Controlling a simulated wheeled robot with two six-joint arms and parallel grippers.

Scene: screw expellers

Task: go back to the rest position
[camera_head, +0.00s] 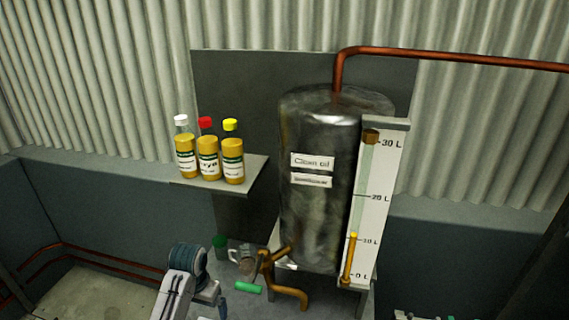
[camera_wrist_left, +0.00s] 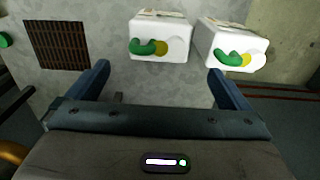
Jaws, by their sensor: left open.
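My left arm (camera_head: 176,292) comes in at the bottom of the head view, left of centre, below the bottle shelf. In the left wrist view my left gripper (camera_wrist_left: 157,84) has its two dark blue fingers wide apart, with nothing held between them. Two white containers with green and yellow parts, a left one (camera_wrist_left: 160,46) and a right one (camera_wrist_left: 232,44), show beyond the fingertips, apart from them. I cannot make out my right gripper in either view.
A metal clean oil tank (camera_head: 318,215) with a brass tap (camera_head: 266,268) and a level gauge (camera_head: 368,220) stands right of my arm. A shelf (camera_head: 250,172) holds three oil bottles (camera_head: 208,158). A green cylinder (camera_head: 247,287) lies near the tap. A brown grate (camera_wrist_left: 57,45) shows at left.

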